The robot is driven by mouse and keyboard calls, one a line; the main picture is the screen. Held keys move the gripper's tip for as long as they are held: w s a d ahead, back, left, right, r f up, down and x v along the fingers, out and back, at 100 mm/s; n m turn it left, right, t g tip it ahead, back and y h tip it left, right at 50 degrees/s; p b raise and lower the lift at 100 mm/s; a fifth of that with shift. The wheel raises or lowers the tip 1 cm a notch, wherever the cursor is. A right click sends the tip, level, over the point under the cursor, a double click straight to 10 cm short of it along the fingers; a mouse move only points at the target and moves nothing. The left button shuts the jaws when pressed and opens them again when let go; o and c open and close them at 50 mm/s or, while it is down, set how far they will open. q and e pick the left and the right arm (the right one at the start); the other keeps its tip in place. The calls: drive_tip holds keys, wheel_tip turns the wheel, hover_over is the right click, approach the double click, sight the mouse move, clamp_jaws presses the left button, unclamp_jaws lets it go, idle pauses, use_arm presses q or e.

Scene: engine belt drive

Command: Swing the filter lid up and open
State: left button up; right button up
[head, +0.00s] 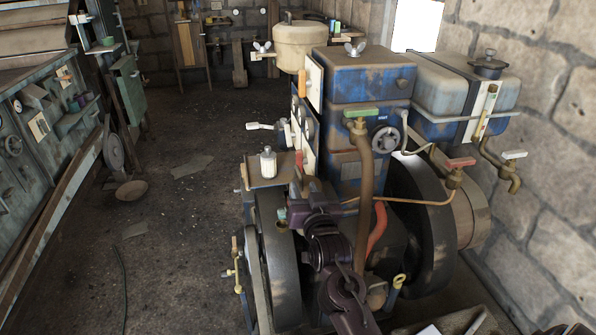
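A round beige filter housing (300,50) stands at the back of the blue engine (360,95). Its beige lid (299,30) lies flat on top and looks shut, with a small knob in the middle. A wing nut (262,46) shows at its left side. My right arm comes in from the bottom, and my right gripper (298,192) is in front of the engine's left side, well below and nearer than the filter. Its fingertips are dark and partly hidden against the engine, so I cannot tell whether it is open. My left gripper is not in view.
A small white bottle (268,163) stands on a ledge left of my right gripper. A green-handled tap (360,114) with a brown pipe and a dark flywheel (432,215) lie to the right. A blue tank (460,95) is at the right wall. The floor at left is mostly clear.

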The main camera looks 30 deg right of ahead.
sight(301, 177)
drive_tip(key=shift+w+d+r, duration=0.15)
drive_tip(key=shift+w+r, duration=0.05)
drive_tip(key=shift+w, duration=0.1)
drive_tip(key=p+x, duration=0.2)
drive_tip(key=x, duration=0.5)
drive_tip(key=shift+w+d, duration=0.1)
clamp_jaws()
